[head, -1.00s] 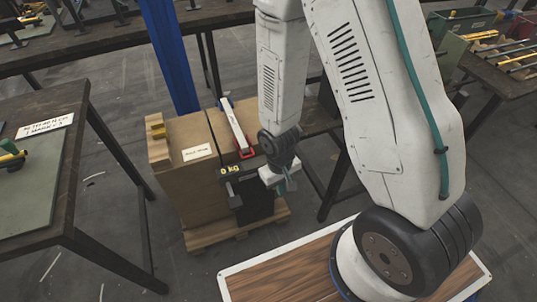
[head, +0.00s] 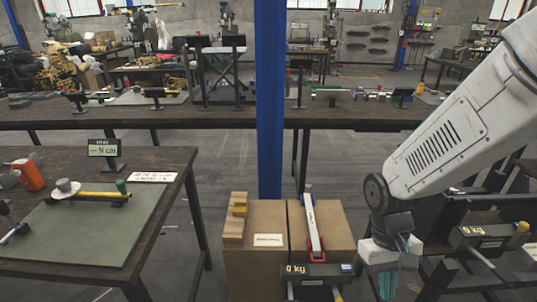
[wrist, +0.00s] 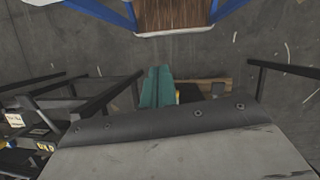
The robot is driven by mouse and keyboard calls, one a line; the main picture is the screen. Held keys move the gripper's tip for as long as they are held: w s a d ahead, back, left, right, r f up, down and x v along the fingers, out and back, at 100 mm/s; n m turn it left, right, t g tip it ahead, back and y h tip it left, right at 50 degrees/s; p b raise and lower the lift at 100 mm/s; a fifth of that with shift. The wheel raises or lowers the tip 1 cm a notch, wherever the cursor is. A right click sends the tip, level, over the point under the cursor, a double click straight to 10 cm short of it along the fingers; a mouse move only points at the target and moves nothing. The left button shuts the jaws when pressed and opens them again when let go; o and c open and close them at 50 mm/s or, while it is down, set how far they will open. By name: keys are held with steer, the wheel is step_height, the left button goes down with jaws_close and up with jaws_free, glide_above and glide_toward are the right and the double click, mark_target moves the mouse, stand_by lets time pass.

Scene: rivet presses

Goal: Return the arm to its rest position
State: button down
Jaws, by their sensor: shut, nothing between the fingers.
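My arm shows at the right of the head view, its white links coming down from the upper right. My gripper (head: 388,284) hangs at the lower right of that view, pointing down, with teal fingers cut by the picture's bottom edge. In the wrist view the teal fingers (wrist: 157,88) lie together at the centre, with nothing between them. The gripper is just right of the cardboard boxes and the scale reading 0 kg (head: 318,271) in the head view. I cannot tell its exact distance from them.
Cardboard boxes (head: 252,268) carry a red-and-white tool (head: 313,225). A dark table with a green mat (head: 85,232) stands at left. A blue post (head: 270,120) rises behind the boxes. A second 0 kg device (head: 482,234) is at right. Open floor lies between left table and boxes.

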steer(key=s+d+r+t, duration=0.1)
steer(key=s+r+t, duration=0.1)
steer(key=r, duration=0.7)
steer(key=s+d+r+m+t+y, duration=0.1)
steer(key=s+r+t, duration=0.2)
steer(key=r, duration=0.7)
steer(key=shift+s+d+r, duration=0.25)
steer(key=shift+s, duration=0.75)
